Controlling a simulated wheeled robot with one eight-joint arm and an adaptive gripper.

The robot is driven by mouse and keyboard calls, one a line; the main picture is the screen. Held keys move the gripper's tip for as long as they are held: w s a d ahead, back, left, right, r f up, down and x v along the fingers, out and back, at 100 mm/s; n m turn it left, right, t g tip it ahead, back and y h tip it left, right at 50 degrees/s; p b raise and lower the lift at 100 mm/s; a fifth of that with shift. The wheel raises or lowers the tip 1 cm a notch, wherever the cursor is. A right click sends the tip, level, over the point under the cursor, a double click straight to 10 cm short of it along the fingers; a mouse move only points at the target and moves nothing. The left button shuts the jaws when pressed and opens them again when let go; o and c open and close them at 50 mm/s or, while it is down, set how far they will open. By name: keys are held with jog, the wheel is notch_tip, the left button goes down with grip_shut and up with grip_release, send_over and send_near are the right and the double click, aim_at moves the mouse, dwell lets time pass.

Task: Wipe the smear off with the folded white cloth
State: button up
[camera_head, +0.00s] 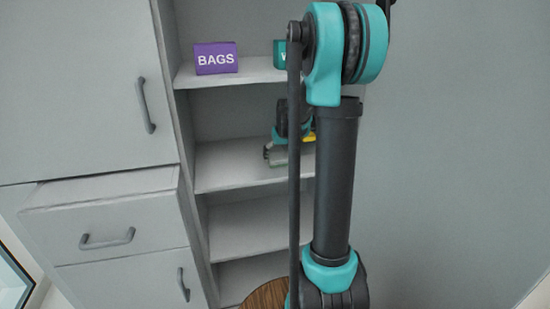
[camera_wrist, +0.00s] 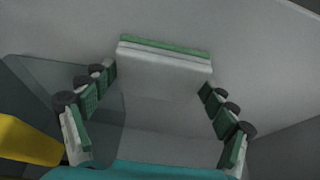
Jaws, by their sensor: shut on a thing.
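The folded white cloth (camera_wrist: 165,72), a flat white pad with a green strip along its far edge, sits between my fingertips in the wrist view. My gripper (camera_wrist: 158,82) is shut on it, one finger at each side. In the head view my gripper (camera_head: 277,148) is inside the open middle shelf (camera_head: 225,172), low over its board, with a bit of the cloth showing under it. I cannot tell whether the cloth touches the board. No clear smear shows; a darker patch (camera_wrist: 45,90) lies at the left in the wrist view, and I cannot tell what it is.
A purple BAGS box (camera_head: 216,58) and a teal box (camera_head: 280,54), partly hidden by my arm, stand on the shelf above. A yellow thing (camera_wrist: 28,140) is close at the left in the wrist view. A drawer (camera_head: 108,225) juts out slightly. A round wooden top (camera_head: 268,294) is below.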

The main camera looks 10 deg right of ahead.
aim_at(272, 158)
jog(key=shift+d, duration=0.2)
jog(key=shift+f, duration=0.15)
jog(key=shift+a, duration=0.1)
jog(key=shift+s+a+f, duration=0.1)
jog(key=shift+a+f, duration=0.05)
jog(key=shift+a, duration=1.7)
jog(key=shift+c, duration=0.5)
jog(key=shift+a+r, duration=0.2)
jog(key=shift+a, duration=3.55)
jog(key=shift+r, duration=3)
